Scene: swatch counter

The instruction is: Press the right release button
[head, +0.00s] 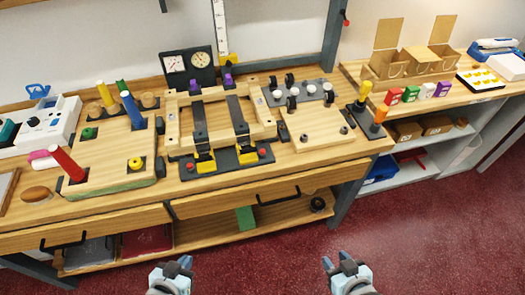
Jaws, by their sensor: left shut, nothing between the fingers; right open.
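On the wooden bench stands a wooden frame fixture (225,92) with two dark straps over it and a dark base plate (224,162) at its front. A small red button, the right release button (262,153), sits at the right end of that plate. A matching left red button (189,167) sits near its left end. Two yellow latches (205,162) lie between the buttons. My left gripper (172,262) is shut and empty at the bottom of the view. My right gripper (341,260) is open and empty, also low in view. Both are in front of the bench, apart from the buttons.
A pegboard (105,174) with coloured pegs stands left of the fixture. A wooden board (315,134) and dark wheeled parts lie to its right. Drawer handles (278,196) project from the bench front. A side counter (385,89) holds coloured blocks and boxes. The red floor is clear.

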